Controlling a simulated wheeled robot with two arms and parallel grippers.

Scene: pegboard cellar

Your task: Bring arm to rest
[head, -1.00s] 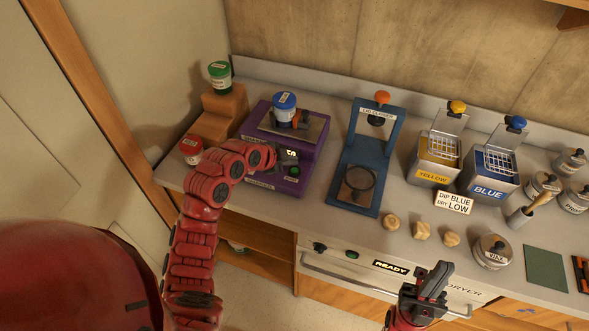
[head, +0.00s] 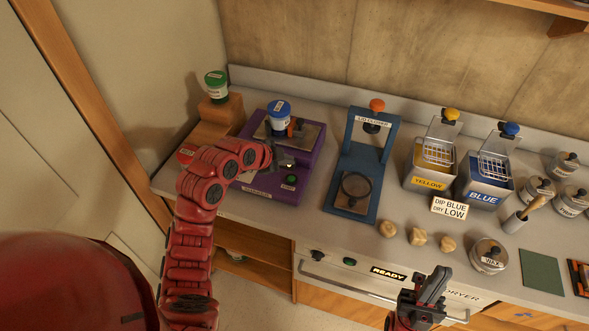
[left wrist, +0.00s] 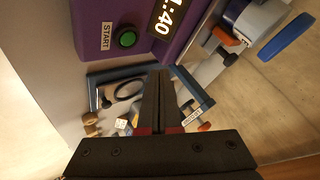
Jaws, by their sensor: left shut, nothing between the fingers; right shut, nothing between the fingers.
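My left arm (head: 193,240) reaches up from the lower left in the head view. My left gripper (head: 284,162) is over the front of the purple device (head: 262,186), shut and empty. In the left wrist view its dark fingers (left wrist: 163,88) are together with nothing between them. The device's green START button (left wrist: 127,39) and lit display (left wrist: 166,18), ending in "40", stand clear of the fingers there. My right gripper (head: 433,288) is shut and empty in front of the dryer drawer, at the bottom of the head view.
A blue-lidded jar (head: 279,113) sits on the device. A green-lidded jar (head: 216,88) stands on a wooden step; a red-lidded jar (head: 186,154) is partly hidden by my arm. The blue lid press (head: 355,165), yellow tin (head: 428,180) and blue tin (head: 483,190) stand to the right.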

